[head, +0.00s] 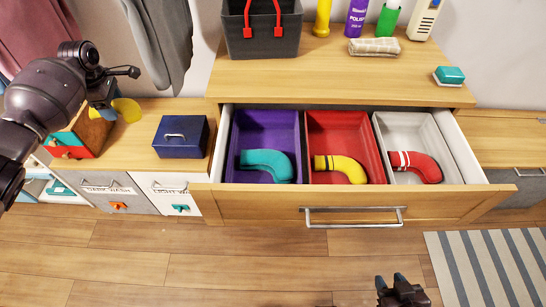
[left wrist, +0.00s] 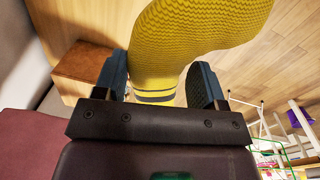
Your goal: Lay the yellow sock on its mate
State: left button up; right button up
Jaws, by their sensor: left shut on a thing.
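My left gripper (head: 108,97) is shut on a yellow sock (head: 128,108) with a dark band at its cuff, held over the low cabinet at the left. In the left wrist view the sock (left wrist: 180,45) sits between the two fingers (left wrist: 162,80). Its mate, another yellow sock (head: 347,167) with dark bands, lies bent in the red compartment (head: 333,125), the middle one of the open drawer (head: 250,200). My right gripper (head: 397,284) appears open and empty, low in front of the drawer.
A teal sock (head: 268,163) lies in the purple compartment (head: 265,124); a red sock (head: 420,166) lies in the white one (head: 408,126). A navy box (head: 180,138) stands between my left gripper and the drawer. Bottles and a grey caddy (head: 262,35) stand behind.

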aim_at(340, 171)
jog(key=l+u, duration=0.1)
jog(key=l, duration=0.25)
jog(key=k+l, duration=0.15)
jog(key=l, duration=0.2)
jog(key=l+u, duration=0.15)
jog(key=l, duration=0.55)
jog(key=i, duration=0.05)
